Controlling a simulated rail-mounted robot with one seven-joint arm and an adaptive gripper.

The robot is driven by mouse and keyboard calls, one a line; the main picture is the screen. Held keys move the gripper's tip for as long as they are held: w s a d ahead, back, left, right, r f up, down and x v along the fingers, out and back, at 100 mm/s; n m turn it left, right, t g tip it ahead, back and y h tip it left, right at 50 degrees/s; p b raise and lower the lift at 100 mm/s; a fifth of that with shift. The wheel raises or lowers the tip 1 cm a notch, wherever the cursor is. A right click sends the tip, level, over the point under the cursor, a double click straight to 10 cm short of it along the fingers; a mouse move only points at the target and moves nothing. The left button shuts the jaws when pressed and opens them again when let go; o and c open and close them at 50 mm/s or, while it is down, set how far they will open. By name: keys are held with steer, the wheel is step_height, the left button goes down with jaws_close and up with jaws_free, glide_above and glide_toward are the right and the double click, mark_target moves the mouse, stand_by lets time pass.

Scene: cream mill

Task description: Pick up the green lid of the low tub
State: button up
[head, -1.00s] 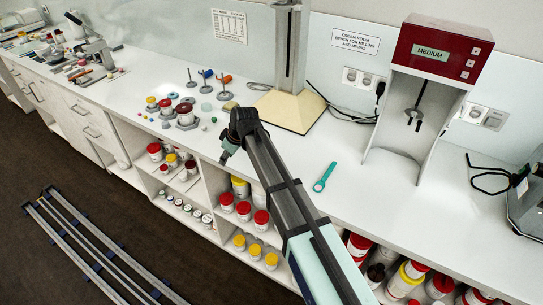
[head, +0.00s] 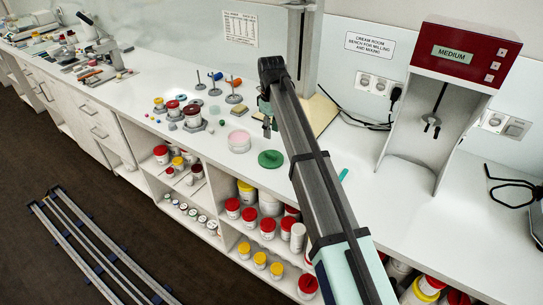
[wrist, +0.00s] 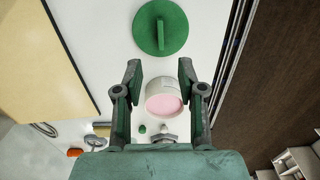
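The green lid (head: 270,158) is a round disc with a raised bar across its top. It lies flat on the white bench, beside and apart from the low tub (head: 239,141). The tub is open, white and shallow, with pink contents. My gripper (head: 267,130) is above the bench near both. In the wrist view, my gripper (wrist: 160,68) has its fingers wide apart with nothing between the tips. There the lid (wrist: 149,28) appears beyond the fingertips, and the tub (wrist: 164,104) appears between the fingers, below them.
Red-lidded and yellow-lidded jars (head: 192,117) and small stands are left of the tub. A mill labelled MEDIUM (head: 455,65) stands at right. A teal tool (head: 343,174) is partly hidden by my arm. Shelves of jars lie below the bench's front edge.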

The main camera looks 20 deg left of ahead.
steer(key=p, duration=0.1)
glide_above(271, 154)
step_height(271, 154, down, 5)
steer(key=shift+w+f, duration=0.1)
steer(key=shift+f+p, duration=1.35)
steer(key=shift+f, duration=1.25)
steer(key=shift+c, duration=0.3)
jaws_close()
